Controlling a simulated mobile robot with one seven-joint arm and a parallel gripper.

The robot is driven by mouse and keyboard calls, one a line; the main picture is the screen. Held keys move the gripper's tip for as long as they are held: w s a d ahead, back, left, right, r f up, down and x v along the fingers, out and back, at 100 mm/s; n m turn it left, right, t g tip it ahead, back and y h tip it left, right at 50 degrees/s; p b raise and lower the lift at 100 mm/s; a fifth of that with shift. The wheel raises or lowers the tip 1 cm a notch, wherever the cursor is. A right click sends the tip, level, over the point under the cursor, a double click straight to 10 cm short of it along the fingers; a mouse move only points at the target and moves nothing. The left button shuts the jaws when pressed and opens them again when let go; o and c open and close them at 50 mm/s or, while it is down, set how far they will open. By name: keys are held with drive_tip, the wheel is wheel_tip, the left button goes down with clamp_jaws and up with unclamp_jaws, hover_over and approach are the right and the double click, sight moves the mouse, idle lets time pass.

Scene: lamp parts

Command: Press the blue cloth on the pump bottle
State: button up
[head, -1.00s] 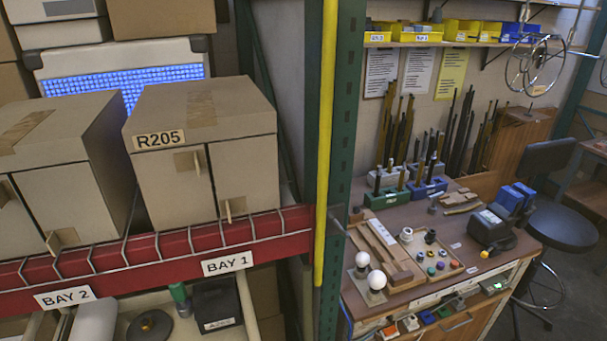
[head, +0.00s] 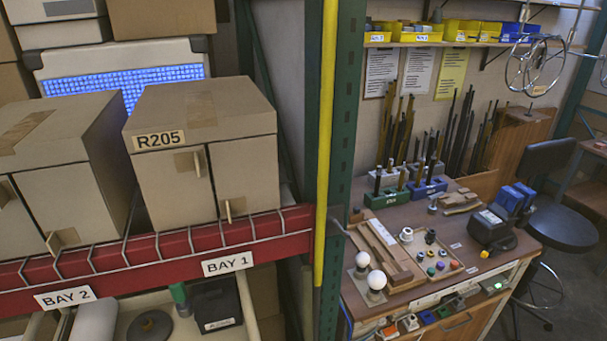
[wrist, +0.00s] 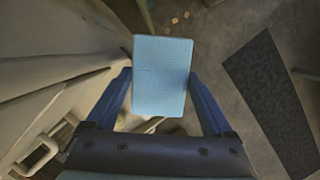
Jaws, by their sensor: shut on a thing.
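The blue cloth (wrist: 162,62) shows in the wrist view as a light blue, flat-faced, roughly rectangular piece. My gripper (wrist: 160,90) has its two dark blue fingers on either side of the cloth and is shut on it. The cloth's upper part reaches past the fingertips. I cannot make out a pump bottle in either view. My gripper and the cloth do not show in the head view.
In the wrist view, a pale panelled surface (wrist: 50,80) fills the left and a dark mat (wrist: 268,95) lies on the grey floor at right. In the head view, a box marked R205 (head: 200,185) sits on a red-beamed rack, left of a cluttered workbench (head: 425,282).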

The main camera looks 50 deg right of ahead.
drive_tip(key=shift+r+p, duration=3.4)
drive_tip(key=shift+p, duration=0.1)
drive_tip(key=shift+f, duration=0.1)
